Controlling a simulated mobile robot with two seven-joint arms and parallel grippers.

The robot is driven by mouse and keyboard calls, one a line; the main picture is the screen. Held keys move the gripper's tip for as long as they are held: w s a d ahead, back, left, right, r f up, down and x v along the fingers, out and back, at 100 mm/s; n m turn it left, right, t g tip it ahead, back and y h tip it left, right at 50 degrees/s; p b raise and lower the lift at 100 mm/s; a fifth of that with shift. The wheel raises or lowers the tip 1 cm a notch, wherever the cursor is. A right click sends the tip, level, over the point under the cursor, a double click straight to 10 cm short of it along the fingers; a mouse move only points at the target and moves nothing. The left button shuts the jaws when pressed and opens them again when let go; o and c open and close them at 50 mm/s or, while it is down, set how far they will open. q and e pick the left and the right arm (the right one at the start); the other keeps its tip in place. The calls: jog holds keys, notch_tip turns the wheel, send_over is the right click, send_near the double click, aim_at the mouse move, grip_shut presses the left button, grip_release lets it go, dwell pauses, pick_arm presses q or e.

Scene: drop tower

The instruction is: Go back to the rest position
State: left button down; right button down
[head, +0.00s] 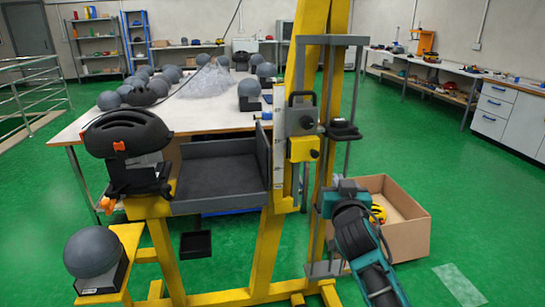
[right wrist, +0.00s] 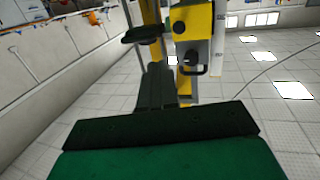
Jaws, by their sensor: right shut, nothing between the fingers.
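My right arm comes in from the lower right of the head view. Its teal and black gripper (head: 345,190) is in front of the drop tower's right side, near the cardboard box. In the right wrist view the dark fingers (right wrist: 157,88) are together with nothing between them. Beyond them, the yellow and grey carriage (right wrist: 190,35) of the tower shows; it is also in the head view (head: 303,145). I cannot tell how far the fingers are from the tower. My left gripper is not in view.
The yellow drop tower (head: 270,255) stands close in front. A black helmet (head: 125,134) and a grey ball (head: 91,252) are on its left side. An open cardboard box (head: 405,240) with a yellow item stands at right. Green floor (head: 470,210) is clear further right.

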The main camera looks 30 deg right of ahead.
jog(key=shift+a+f, duration=0.1)
jog(key=s+a+f+n+g+y, duration=0.1)
jog(key=s+a+f+n+y, duration=0.25)
jog(key=a+f, duration=0.45)
jog(key=s+a+f+n+g+y, duration=0.1)
jog(key=s+a+f+n+y, duration=0.25)
jog(key=a+f, duration=0.4)
jog(key=s+a+f+n+g+y, duration=0.1)
jog(key=s+a+f+y, duration=0.3)
jog(key=s+a+f, duration=0.4)
jog(key=s+f+g, duration=0.1)
jog(key=s+f, duration=0.1)
jog(key=s, duration=0.2)
jog(key=shift+s+a+f+n, duration=0.2)
jog(key=shift+a+n, duration=0.1)
jog(key=shift+n, duration=0.1)
jog(key=shift+w, duration=0.1)
